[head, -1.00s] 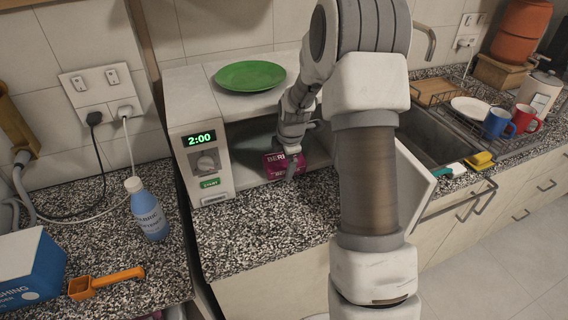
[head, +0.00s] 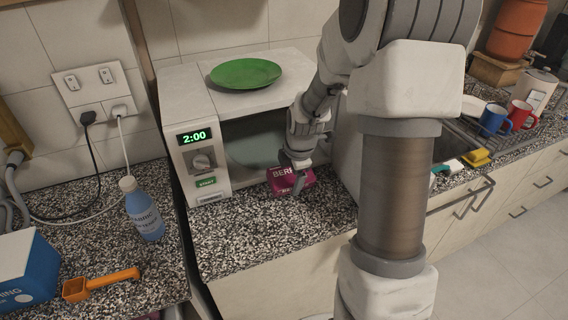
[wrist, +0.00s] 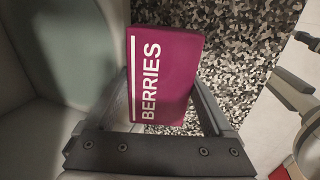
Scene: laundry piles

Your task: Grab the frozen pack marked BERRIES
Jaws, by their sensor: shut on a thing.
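The magenta pack marked BERRIES (head: 281,179) is held just in front of the open microwave (head: 190,110), above the speckled counter. In the wrist view the pack (wrist: 165,75) lies between my two fingers, with its white lettering readable and running sideways. My gripper (head: 298,181) is shut on the pack; its fingers also show in the wrist view (wrist: 160,98). In the head view a finger covers part of the lettering. The microwave's cavity shows a round glass turntable (head: 252,145) with nothing seen on it. My arm hides the microwave's right side.
A green plate (head: 245,73) rests on the microwave. A blue bottle (head: 146,217), an orange scoop (head: 100,284) and a blue box (head: 28,272) stand on the left counter. Mugs (head: 494,119) and a sponge (head: 476,158) are near the sink. Counter (head: 262,228) before the microwave is clear.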

